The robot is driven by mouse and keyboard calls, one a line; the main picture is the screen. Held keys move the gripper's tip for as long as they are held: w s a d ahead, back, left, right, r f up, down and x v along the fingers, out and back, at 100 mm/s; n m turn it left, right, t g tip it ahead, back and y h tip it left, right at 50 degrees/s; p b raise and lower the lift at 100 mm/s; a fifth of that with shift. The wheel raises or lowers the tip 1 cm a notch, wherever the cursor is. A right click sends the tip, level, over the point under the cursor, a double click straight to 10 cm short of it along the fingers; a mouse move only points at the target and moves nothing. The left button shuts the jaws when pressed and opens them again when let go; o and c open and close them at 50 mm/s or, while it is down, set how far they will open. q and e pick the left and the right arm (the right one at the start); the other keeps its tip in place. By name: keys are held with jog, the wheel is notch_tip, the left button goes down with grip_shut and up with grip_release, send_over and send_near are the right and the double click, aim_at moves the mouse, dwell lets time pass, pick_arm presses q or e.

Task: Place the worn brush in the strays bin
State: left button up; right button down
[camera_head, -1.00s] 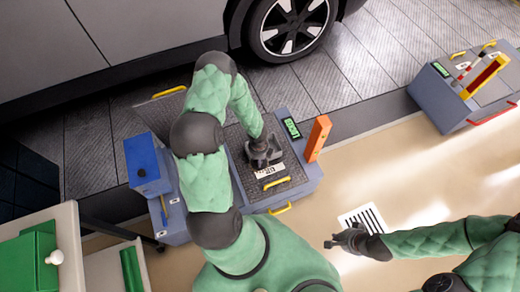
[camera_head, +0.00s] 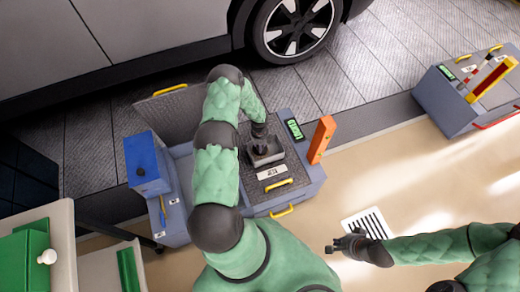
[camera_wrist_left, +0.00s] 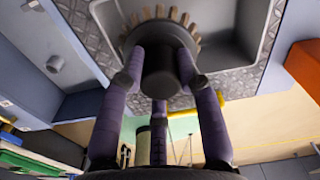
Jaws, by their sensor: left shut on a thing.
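My left gripper (camera_wrist_left: 160,90) is shut on the worn brush (camera_wrist_left: 160,65), a round dark brush with a ring of tan bristles, in the left wrist view. A grey rectangular tray (camera_wrist_left: 236,30), which looks like the strays bin, lies behind it, and the brush overlaps its edge. In the head view the left gripper (camera_head: 261,143) is over the grey tray (camera_head: 270,158) on the workbench top, and the brush is too small to make out. I cannot tell whether the brush touches the tray. My right gripper (camera_head: 340,245) is apart, over the floor; its finger opening is unclear.
An orange block (camera_head: 322,138) stands right of the tray, with a green display (camera_head: 293,129) close by. A blue box (camera_head: 147,163) is at the left. A white label (camera_head: 272,173) lies in front of the tray. A second cart (camera_head: 445,105) and a car stand further off.

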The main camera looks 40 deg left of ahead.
pick_arm(q)
jog(key=shift+w+a+f, duration=0.25)
jog(key=shift+w+f, duration=0.05)
jog(key=shift+f, duration=0.15)
jog(key=shift+f+b, duration=1.05)
jog(key=shift+f, duration=0.3)
jog(key=shift+f, duration=0.15)
jog(key=o, duration=1)
jog(key=shift+r, duration=0.2)
notch_tip(320, 180, up, 12)
jog(key=p, duration=0.5)
jog(key=shift+s, duration=0.1)
